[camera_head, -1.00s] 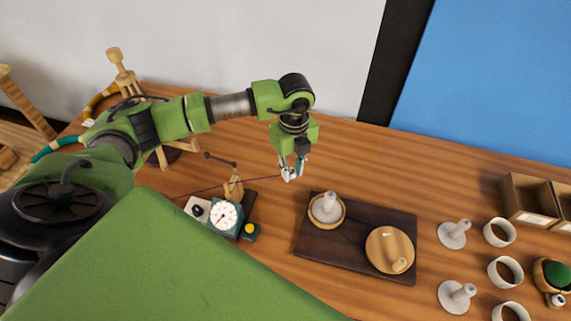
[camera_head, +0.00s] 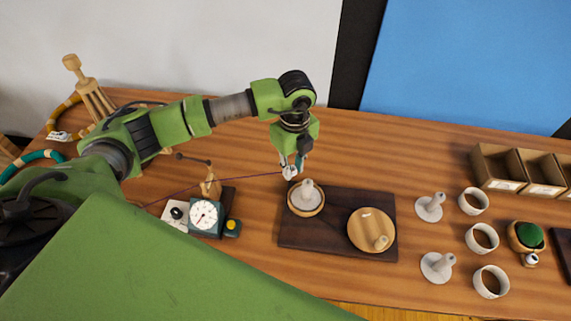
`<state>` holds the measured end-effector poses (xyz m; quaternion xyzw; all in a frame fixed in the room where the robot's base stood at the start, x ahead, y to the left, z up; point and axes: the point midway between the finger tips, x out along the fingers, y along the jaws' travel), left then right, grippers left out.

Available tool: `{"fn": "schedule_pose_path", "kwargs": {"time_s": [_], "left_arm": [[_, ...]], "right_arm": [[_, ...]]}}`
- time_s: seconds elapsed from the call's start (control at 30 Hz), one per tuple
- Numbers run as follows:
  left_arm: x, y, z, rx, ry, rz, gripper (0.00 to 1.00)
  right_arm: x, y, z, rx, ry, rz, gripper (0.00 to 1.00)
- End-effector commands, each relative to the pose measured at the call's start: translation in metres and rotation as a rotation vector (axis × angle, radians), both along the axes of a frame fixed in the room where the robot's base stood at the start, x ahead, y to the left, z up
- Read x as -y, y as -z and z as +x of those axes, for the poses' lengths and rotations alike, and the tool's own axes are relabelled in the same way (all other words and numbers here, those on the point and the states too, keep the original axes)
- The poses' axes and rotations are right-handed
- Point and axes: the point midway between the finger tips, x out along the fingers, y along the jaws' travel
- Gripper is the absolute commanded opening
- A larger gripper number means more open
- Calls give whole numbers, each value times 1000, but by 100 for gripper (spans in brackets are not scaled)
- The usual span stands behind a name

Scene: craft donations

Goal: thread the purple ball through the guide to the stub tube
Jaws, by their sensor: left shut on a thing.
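My left gripper (camera_head: 291,173) points down and is shut on the end of a thin purple yarn (camera_head: 240,180). The yarn runs left from the jaws past a small wooden guide (camera_head: 210,187) and disappears behind my green body; whether it goes through the guide is too small to tell. The purple ball itself is hidden or out of view. A pale grey stub tube (camera_head: 308,194) stands upright on a round wooden base on a dark board (camera_head: 318,239). My gripper is just above and behind it in the picture, apparently apart. My right gripper is not in view.
A wooden disc (camera_head: 368,228) with a peg shares the board. A dial gauge (camera_head: 205,215) stands left of it. Grey stubs (camera_head: 430,207), white rings (camera_head: 473,201) and open wooden boxes (camera_head: 497,168) are at the right. The table behind the board is clear.

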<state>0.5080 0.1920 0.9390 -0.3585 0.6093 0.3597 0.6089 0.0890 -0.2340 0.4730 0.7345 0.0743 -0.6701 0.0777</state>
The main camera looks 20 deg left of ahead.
Motion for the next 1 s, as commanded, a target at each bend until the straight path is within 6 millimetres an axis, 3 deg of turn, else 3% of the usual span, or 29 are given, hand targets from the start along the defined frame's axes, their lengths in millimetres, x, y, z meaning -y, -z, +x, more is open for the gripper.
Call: {"fn": "schedule_pose_path", "kwargs": {"time_s": [0.67,1.0], "left_arm": [[48,1,9,1,1,0,12],[47,23,8,0,0,0,12]], "right_arm": [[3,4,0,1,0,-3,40],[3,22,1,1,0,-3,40]]}}
